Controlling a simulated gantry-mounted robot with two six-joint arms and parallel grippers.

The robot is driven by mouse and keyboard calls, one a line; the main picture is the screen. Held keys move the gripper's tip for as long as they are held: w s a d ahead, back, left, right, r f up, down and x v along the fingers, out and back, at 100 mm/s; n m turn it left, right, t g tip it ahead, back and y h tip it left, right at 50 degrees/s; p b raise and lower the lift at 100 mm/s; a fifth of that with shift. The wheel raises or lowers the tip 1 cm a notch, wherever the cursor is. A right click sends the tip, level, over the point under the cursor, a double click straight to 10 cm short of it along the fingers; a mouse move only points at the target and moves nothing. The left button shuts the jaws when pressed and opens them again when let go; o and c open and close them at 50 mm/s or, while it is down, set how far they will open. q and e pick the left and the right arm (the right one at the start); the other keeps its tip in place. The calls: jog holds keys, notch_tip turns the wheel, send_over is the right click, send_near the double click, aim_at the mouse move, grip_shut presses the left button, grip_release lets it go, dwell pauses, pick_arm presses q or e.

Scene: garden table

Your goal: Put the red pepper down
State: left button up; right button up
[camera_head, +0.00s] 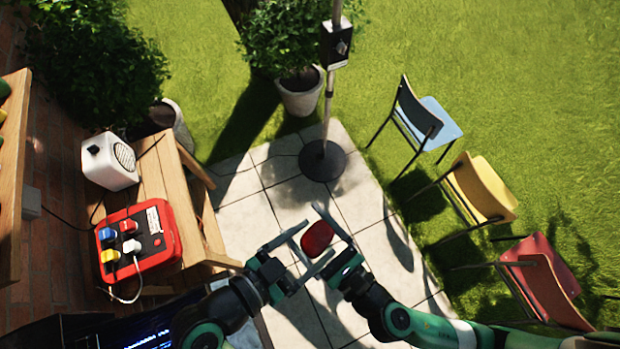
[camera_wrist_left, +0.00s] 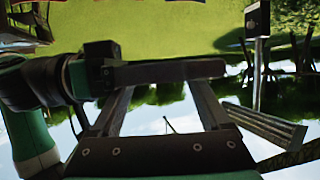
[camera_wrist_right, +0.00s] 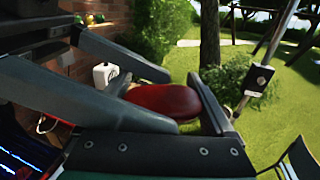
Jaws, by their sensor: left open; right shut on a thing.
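The red pepper (camera_head: 317,238) is held up in front of me, between my two grippers, over the pale paving. My right gripper (camera_head: 328,243) is shut on it. In the right wrist view the red pepper (camera_wrist_right: 165,101) shows between the grey fingers, its far side partly hidden. My left gripper (camera_head: 311,240) is open, its fingers reaching toward the pepper from the left. In the left wrist view its fingers (camera_wrist_left: 162,88) stand apart, with a dark bar across their tips. The pepper does not show there, and I cannot tell whether the left fingers touch it.
A wooden table (camera_head: 165,180) at left bears a red box (camera_head: 165,262) with colored plugs and a white speaker (camera_head: 110,162). A wooden shelf (camera_head: 14,165) edges the far left. A pole on a round base (camera_head: 322,160) stands behind. Blue, yellow and red chairs stand at right.

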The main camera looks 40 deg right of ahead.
pick_arm(q)
jog(key=c, duration=1)
jog(key=shift+c, duration=1.3)
pick_arm(e)
jog(key=o, duration=1)
